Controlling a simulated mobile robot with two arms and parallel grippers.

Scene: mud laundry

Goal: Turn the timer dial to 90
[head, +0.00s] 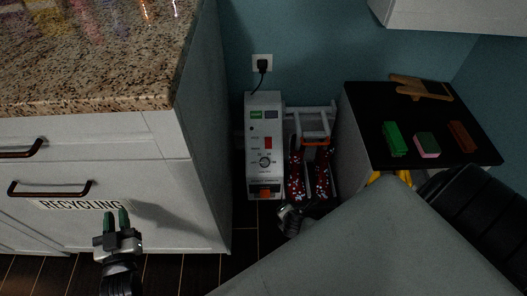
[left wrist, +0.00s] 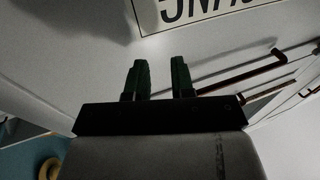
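The timer dial (head: 265,162) is a small round knob with marks around it, low on the front of a white box-shaped machine (head: 264,120). The dial's exact setting is too small to read. My left gripper (head: 117,219) is in front of the white cabinet by the RECYCLING label, left of the machine and well apart from the dial. In the left wrist view its two green fingers (left wrist: 156,80) are apart with nothing between them. My right gripper (head: 291,216) is low, just in front of the machine's right side; its fingers are too dark and small to judge.
The white cabinet (head: 200,200) with a granite counter (head: 90,60) stands left of the machine. A white rack (head: 325,112) with patterned red boots (head: 320,178) is right of it. A black-topped table (head: 365,120) holds brushes and sponges. The machine's cord runs to a wall outlet (head: 262,63).

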